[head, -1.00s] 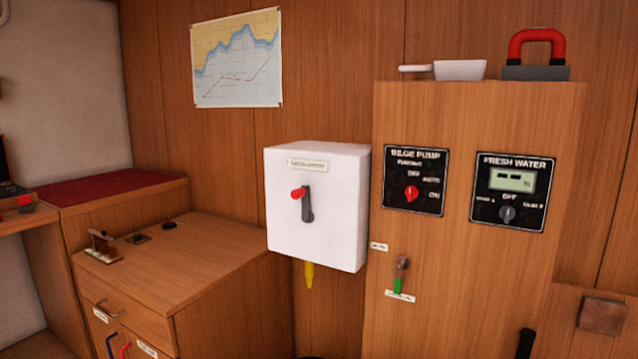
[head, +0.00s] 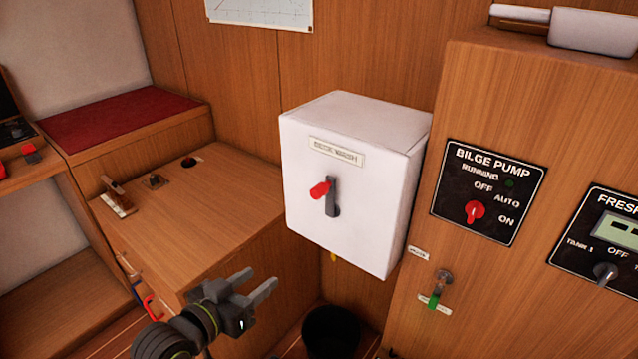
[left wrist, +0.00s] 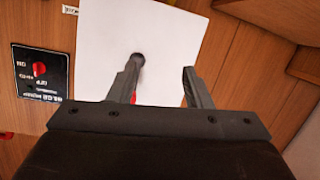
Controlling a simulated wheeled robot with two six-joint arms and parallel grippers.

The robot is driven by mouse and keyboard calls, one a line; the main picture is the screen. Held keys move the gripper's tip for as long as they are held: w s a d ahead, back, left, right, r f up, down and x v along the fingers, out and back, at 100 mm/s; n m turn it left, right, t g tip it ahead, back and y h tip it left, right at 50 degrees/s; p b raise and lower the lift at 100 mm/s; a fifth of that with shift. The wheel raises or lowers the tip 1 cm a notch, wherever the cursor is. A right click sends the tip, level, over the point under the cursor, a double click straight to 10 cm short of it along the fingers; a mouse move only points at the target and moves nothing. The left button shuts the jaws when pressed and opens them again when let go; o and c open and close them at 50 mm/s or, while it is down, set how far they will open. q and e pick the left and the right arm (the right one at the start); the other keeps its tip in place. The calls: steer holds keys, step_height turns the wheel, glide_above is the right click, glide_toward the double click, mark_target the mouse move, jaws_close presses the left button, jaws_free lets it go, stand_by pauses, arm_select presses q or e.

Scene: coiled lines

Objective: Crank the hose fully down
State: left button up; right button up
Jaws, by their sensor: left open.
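The white hose box (head: 335,240) hangs on the wood wall, with a label on its front. Its dark crank arm (head: 331,197) points up from its pivot, with a red knob (head: 320,189) at the top. A small yellow hose end (head: 334,258) shows under the box; the rest is hidden. My left gripper (head: 262,282) is open and empty, below and left of the crank, apart from it. In the left wrist view the open fingers (left wrist: 162,70) point at the box front (left wrist: 165,50); one finger partly covers the red knob (left wrist: 133,98). My right gripper is out of view.
A black bucket (head: 331,331) stands on the floor below the box. A wood cabinet (head: 215,200) is at the left. The panel at the right carries the bilge pump switch (head: 474,211) and a small green-tipped lever (head: 437,290).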

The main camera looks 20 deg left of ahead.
arm_select(q)
steer(key=m+t+h+p, duration=0.1)
steer(key=t+h+p, duration=0.1)
glide_toward(313, 195)
steer(key=f+v, duration=0.1)
steer(key=v, duration=0.4)
steer(key=x, duration=0.5)
steer(key=p+x, duration=0.1)
steer(key=x, duration=0.5)
steer(key=r+x, duration=0.1)
steer(key=x, duration=0.5)
steer(key=shift+d+p, duration=0.1)
steer(key=shift+p, duration=0.2)
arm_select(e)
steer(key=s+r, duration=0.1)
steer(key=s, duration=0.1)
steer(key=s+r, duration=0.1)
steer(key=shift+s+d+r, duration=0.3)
arm_select(q)
steer(key=shift+c, duration=0.3)
jaws_close()
